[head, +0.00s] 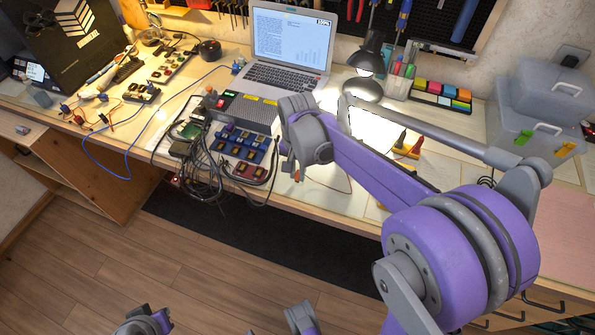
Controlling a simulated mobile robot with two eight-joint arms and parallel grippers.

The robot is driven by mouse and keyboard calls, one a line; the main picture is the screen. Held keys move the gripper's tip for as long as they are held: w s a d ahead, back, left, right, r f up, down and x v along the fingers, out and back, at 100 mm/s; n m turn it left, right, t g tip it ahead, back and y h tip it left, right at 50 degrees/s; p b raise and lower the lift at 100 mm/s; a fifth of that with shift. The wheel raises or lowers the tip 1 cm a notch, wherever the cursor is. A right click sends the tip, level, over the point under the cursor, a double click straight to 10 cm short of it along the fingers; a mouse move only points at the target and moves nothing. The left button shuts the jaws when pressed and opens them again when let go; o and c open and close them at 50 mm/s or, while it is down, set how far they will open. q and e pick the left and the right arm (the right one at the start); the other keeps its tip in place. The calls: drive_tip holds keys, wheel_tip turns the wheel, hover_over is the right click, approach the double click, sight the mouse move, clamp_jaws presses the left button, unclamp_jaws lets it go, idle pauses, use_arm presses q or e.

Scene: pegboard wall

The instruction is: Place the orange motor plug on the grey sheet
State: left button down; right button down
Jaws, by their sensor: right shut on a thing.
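My right arm reaches in from the lower right. Its gripper (292,170) is at the bench's front edge, right of the blue and red plug blocks, partly hidden behind my own wrist. It is shut on a small orange thing, which looks like the orange motor plug (297,176); only a little of it shows. I cannot tell whether it touches the bench. I cannot pick out the grey sheet for sure; pale sheets lie on the bench around my right forearm. Parts of my own body show at the bottom edge, perhaps including my left gripper (145,321), cut off by the frame.
Black cables (205,180) bunch and hang over the front edge, left of the right gripper. A laptop (290,45), a black lamp (369,55) and a colourful box (440,97) stand behind. Clear grey bins (540,100) stand at right. A blue cable (125,165) hangs at left.

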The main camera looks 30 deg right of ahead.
sight(297, 174)
drive_tip(key=shift+f, duration=0.15)
drive_tip(key=c, duration=0.8)
unclamp_jaws()
drive_tip(key=shift+c, duration=0.2)
drive_tip(key=shift+r, duration=0.35)
wheel_tip(297, 174, up, 11)
drive_tip(key=p, duration=0.2)
drive_tip(key=s+a+f+n+t, duration=0.2)
drive_tip(key=s+a+f+n, duration=0.1)
drive_tip(key=s, duration=0.5)
drive_tip(key=s+a+f+n+t, duration=0.3)
drive_tip(key=s+f+n, duration=0.3)
drive_tip(key=s, duration=0.3)
drive_tip(key=shift+a+n, duration=0.25)
drive_tip(key=shift+n, duration=0.25)
